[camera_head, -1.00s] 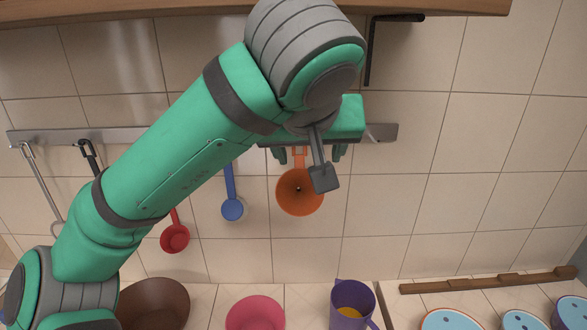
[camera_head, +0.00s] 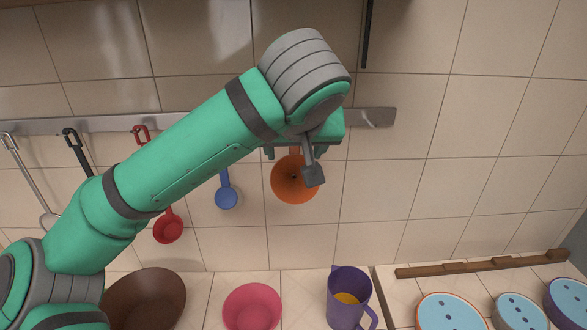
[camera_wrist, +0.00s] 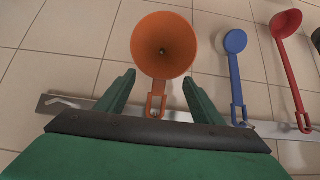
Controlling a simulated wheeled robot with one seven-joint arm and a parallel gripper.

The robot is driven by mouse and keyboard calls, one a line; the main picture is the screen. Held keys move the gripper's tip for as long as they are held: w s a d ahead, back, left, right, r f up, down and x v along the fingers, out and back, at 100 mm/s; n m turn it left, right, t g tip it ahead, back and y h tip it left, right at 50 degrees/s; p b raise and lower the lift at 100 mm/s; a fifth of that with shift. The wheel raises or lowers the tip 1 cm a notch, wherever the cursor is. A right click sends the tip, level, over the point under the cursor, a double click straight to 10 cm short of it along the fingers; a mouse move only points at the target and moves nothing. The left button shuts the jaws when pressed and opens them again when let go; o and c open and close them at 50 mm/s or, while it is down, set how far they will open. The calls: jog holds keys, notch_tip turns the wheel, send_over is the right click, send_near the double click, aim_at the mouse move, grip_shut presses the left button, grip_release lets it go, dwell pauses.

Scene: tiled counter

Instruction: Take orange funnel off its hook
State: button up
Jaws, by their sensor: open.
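The orange funnel (camera_head: 288,186) hangs from the metal rail (camera_head: 381,117) on the tiled wall, mouth facing outward. In the wrist view, the funnel (camera_wrist: 163,45) shows its round cone, with its looped handle at the rail. My gripper (camera_wrist: 159,80) is open, one finger on each side of the funnel's handle, with visible gaps. The fingers do not appear to touch it. In the head view, my gripper (camera_head: 303,150) covers the top of the funnel and its handle. The hook itself is hard to make out behind the handle loop.
A blue ladle (camera_head: 226,196), a red ladle (camera_head: 168,229) and black- and grey-handled utensils hang to the left. Below stand a brown bowl (camera_head: 146,300), a pink bowl (camera_head: 252,305) and a purple pitcher (camera_head: 348,310). The wall right of the rail is clear.

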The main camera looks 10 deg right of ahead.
jog(key=shift+x, duration=0.95)
jog(key=shift+d, duration=0.1)
jog(key=c, duration=0.5)
jog(key=shift+s, duration=0.1)
jog(key=c, duration=1)
jog(key=shift+c, duration=0.2)
jog(key=shift+s+r, duration=0.3)
jog(key=shift+r, duration=0.1)
jog(key=s+a+r, duration=0.3)
jog(key=s+r, duration=0.4)
jog(key=s, duration=0.6)
jog(key=shift+r, duration=0.15)
